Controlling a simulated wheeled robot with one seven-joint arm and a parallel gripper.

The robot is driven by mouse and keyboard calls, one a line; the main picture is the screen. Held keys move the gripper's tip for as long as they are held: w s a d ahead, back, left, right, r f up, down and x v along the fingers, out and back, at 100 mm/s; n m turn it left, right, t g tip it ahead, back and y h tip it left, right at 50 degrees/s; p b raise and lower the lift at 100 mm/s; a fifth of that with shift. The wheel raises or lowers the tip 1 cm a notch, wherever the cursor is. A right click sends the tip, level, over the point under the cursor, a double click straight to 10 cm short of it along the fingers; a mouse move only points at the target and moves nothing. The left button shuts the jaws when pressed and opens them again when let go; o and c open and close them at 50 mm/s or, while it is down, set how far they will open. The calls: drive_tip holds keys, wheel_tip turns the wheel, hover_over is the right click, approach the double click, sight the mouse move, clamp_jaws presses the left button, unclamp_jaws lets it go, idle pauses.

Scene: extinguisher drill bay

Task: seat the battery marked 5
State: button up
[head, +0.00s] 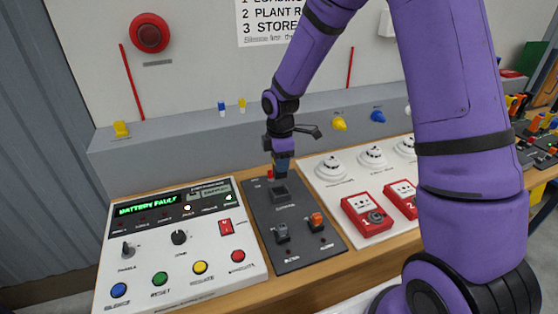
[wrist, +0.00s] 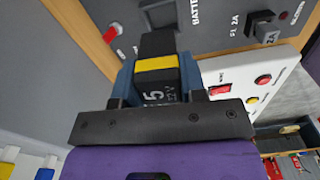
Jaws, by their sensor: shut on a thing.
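My gripper (head: 282,168) hangs over the dark grey panel (head: 262,222), pointing down. In the wrist view my gripper (wrist: 160,80) is shut on the battery marked 5 (wrist: 158,92), a black block with a yellow band and white lettering, held between blue fingers. The battery's black end points toward the grey panel. A socket (wrist: 160,12) beside the lettering BATTERY shows just beyond that end; I cannot tell whether they touch. In the head view the socket (head: 281,193) shows just below the gripper, and the battery is too small to make out.
A white control panel (head: 150,250) at left has a green display reading BATTERY FAULT, knobs and coloured buttons. Grey and orange fuses (head: 316,220) stand on the dark panel's near part. White detectors and red call points (head: 367,215) stand to the right. A grey ledge (head: 180,150) runs behind.

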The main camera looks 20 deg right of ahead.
sight(280, 175)
drive_tip(key=shift+s+a+r+n, duration=0.1)
drive_tip(key=shift+s+a+n, duration=0.05)
drive_tip(key=shift+n, duration=0.35)
drive_tip(key=shift+f, duration=2.65)
drive_tip(key=shift+f, duration=1.55)
idle(0.5)
drive_tip(key=o, duration=1.5)
drive_tip(key=shift+r, duration=0.1)
drive_tip(key=shift+r, duration=3.4)
